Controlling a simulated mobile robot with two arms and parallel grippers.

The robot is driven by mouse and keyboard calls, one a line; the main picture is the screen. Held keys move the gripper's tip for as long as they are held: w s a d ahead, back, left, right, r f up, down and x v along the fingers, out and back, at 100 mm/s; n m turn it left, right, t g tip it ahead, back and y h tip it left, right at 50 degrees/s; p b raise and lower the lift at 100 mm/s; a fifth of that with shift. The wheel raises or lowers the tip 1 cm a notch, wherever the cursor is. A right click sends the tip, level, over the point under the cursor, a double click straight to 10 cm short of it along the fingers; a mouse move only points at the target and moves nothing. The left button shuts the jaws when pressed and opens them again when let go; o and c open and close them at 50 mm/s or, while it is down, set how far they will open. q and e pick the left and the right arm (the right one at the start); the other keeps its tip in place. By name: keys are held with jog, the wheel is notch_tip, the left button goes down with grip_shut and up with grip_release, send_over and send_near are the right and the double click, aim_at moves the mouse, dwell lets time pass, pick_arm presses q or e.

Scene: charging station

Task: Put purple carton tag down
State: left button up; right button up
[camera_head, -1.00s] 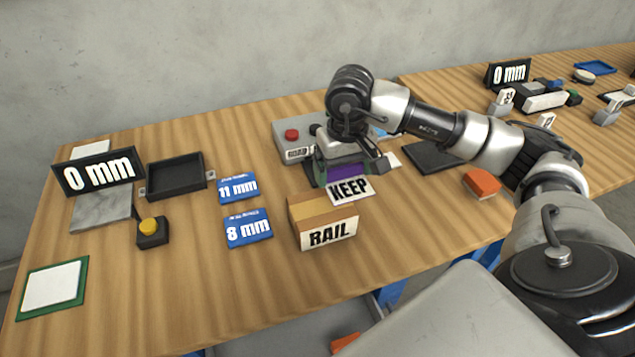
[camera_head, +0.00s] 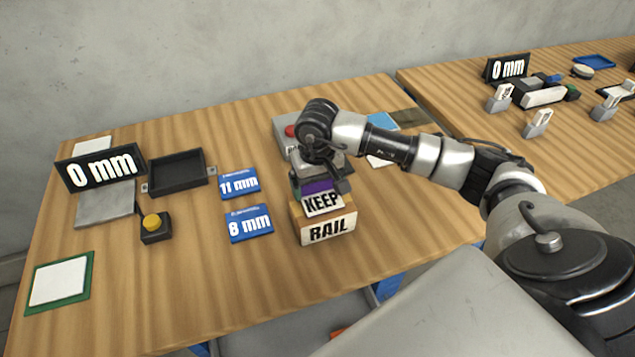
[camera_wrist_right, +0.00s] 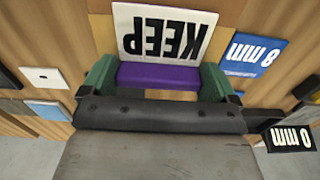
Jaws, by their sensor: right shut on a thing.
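The purple carton tag (camera_head: 319,187) has a purple body and a white plate (camera_head: 323,203) reading KEEP. My right gripper (camera_head: 316,188) is shut on the purple body. In the right wrist view the tag's purple body (camera_wrist_right: 158,76) sits between the two green fingers of my right gripper (camera_wrist_right: 160,82), with the KEEP plate beyond it. In the head view the tag is right behind and over the RAIL box (camera_head: 328,231); whether it touches the box cannot be told. My left gripper is not in view.
A grey box with a red button (camera_head: 291,131) stands behind my gripper. Blue 11 mm (camera_head: 239,184) and 8 mm (camera_head: 249,224) cards lie to the left, with a black tray (camera_head: 177,172) and a yellow button (camera_head: 153,222). The table's front left is mostly clear.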

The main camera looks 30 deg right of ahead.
aim_at(317, 184)
jog(key=shift+f, duration=0.2)
jog(key=o, duration=0.6)
jog(key=shift+r, duration=0.15)
jog(key=shift+r, duration=0.25)
notch_tip(317, 184, up, 12)
jog(key=shift+f+b, duration=0.15)
jog(key=shift+b, duration=0.7)
